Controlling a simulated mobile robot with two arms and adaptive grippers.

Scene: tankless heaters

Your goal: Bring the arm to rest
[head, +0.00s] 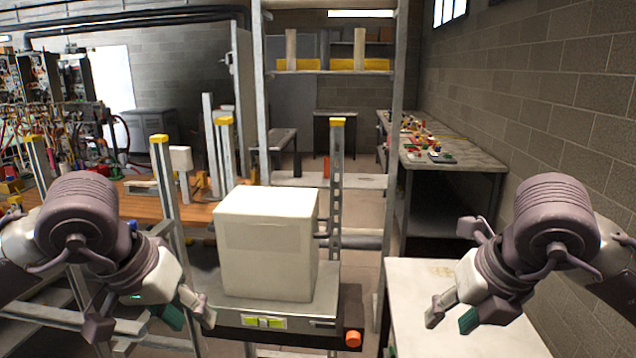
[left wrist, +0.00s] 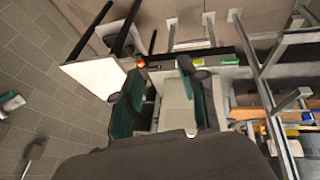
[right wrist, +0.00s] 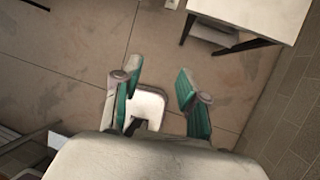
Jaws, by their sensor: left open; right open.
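The task names no object apart from the arm. My left gripper (head: 155,320) hangs open at the left of the head view, left of a white box-shaped unit (head: 268,245) and apart from it. In the left wrist view its fingers (left wrist: 165,100) are spread, with a pale surface showing beyond them. My right gripper (head: 455,314) hangs open at the right, near the white table. In the right wrist view its fingers (right wrist: 160,90) are spread and hold nothing, with floor beyond them.
The white unit stands on a grey workstation (head: 290,322) with a green label and an orange knob (head: 352,338). A white table (head: 420,280) is at the right, before a block wall (head: 540,110). A wooden bench (head: 145,205) and metal posts stand at the left. A bench with small coloured parts (head: 430,150) is behind.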

